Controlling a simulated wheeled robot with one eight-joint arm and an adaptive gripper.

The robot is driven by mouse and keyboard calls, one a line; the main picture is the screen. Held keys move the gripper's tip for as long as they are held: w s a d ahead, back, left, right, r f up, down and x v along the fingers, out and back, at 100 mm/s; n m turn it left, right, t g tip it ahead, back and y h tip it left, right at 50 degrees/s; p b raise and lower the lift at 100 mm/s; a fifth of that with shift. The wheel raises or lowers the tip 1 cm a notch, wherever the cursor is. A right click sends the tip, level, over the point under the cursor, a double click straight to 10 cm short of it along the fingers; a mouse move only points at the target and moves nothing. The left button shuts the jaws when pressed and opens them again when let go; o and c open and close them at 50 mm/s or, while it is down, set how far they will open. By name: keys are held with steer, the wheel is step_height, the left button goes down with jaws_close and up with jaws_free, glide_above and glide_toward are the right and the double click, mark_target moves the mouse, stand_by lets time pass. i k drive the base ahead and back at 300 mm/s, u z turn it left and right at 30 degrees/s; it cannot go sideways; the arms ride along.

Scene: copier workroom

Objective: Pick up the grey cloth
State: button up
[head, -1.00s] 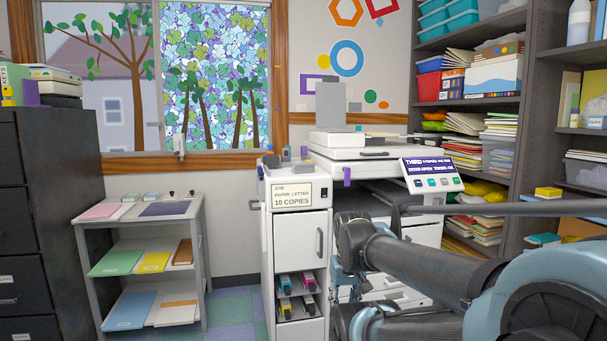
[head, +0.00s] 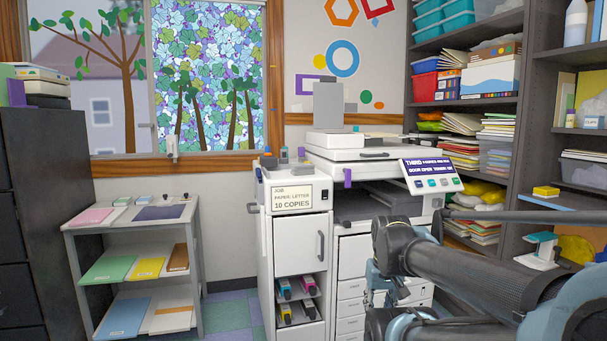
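I cannot pick out a grey cloth for certain. Small grey items (head: 269,162) lie on top of the white cabinet (head: 299,228) beside the copier (head: 360,150), but they are too small to tell what they are. My arm reaches in from the lower right, in front of the copier's drawers and right side. Its bent joint stands in front of the copier's lower right part. The fingertips of my gripper do not show, so I cannot see what they are near or whether they hold anything.
A grey cart (head: 130,226) with coloured paper stands at left, next to a dark filing cabinet (head: 40,220). Loaded shelves (head: 545,60) line the right. A white and teal item (head: 541,250) sits low at right. Floor (head: 232,312) shows between cart and white cabinet.

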mark_target(305, 169)
steer(key=z, duration=0.05)
steer(key=i, duration=1)
steer(key=u, duration=0.05)
